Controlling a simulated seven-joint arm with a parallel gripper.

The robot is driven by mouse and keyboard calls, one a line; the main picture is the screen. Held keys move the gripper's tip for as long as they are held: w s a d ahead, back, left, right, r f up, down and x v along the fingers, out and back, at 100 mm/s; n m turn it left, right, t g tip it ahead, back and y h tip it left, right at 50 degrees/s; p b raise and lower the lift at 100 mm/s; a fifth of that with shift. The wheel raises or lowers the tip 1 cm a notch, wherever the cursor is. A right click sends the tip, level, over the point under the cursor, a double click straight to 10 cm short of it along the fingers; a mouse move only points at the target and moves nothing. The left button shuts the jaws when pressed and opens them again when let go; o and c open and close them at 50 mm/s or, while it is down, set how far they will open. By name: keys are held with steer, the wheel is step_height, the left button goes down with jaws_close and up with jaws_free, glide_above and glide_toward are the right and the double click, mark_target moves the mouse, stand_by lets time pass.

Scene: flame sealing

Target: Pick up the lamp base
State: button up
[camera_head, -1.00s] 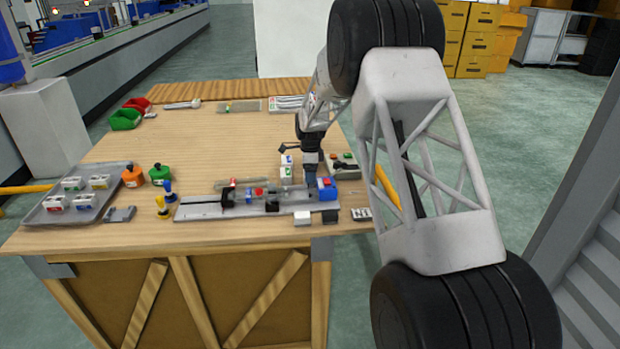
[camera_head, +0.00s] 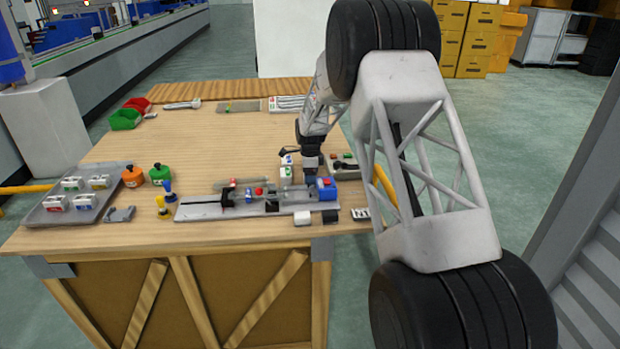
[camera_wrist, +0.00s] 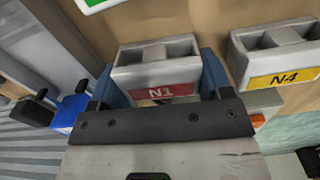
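I cannot make out for sure which thing is the lamp base. In the wrist view, a pale grey block with a red N1 label (camera_wrist: 155,66) stands between the two blue fingers of my gripper (camera_wrist: 160,80). The fingers lie close along its left and right sides; whether they press on it does not show. In the head view, my gripper (camera_head: 312,166) is low over the right part of the table, beside small white blocks (camera_head: 287,173) and behind the blue box (camera_head: 327,188) at the rail's end.
A similar block labelled N4 (camera_wrist: 278,58) stands close right of N1. A long grey rail fixture (camera_head: 190,211) lies along the table front. A tray (camera_head: 50,209) with several labelled blocks, orange (camera_head: 133,178) and green bottles (camera_head: 159,175) are at the left. The table's middle is clear.

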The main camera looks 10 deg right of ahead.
steer(key=shift+r, duration=0.15)
steer(key=shift+r, duration=4.85)
steer(key=n, duration=0.1)
glide_above(303, 196)
steer(key=f, duration=0.1)
steer(key=shift+w+f, duration=0.15)
steer(key=shift+f, duration=0.25)
steer(key=shift+f, duration=3.35)
